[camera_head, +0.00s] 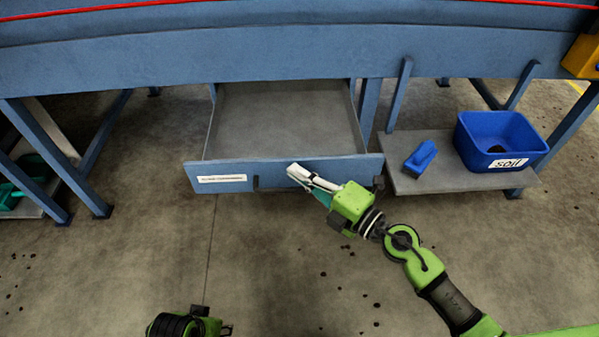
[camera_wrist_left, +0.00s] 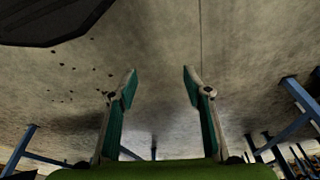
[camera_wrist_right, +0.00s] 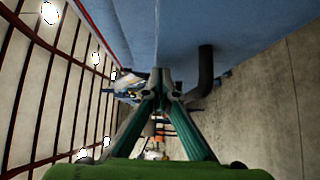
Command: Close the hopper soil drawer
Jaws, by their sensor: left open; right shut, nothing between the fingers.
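The hopper soil drawer (camera_head: 226,178) is pulled out below the blue machine frame. Its blue front carries a white label and a dark bar handle (camera_head: 272,183), and its grey inside looks empty. My right gripper (camera_head: 297,172) is shut and empty, at the drawer front near the handle's middle; I cannot tell whether it touches. In the right wrist view the shut fingertips (camera_wrist_right: 160,80) lie beside the blue front, with the dark handle (camera_wrist_right: 205,75) just to their right. My left gripper (camera_wrist_left: 158,78) is open and empty over bare floor; only part of its arm shows at the head view's bottom edge.
A grey shelf (camera_head: 420,182) at the right holds a blue bin (camera_head: 490,135) labelled "soil" and a small blue scoop (camera_head: 420,157). Blue legs (camera_head: 60,165) stand left of the drawer. The floor in front is clear except for scattered dark crumbs.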

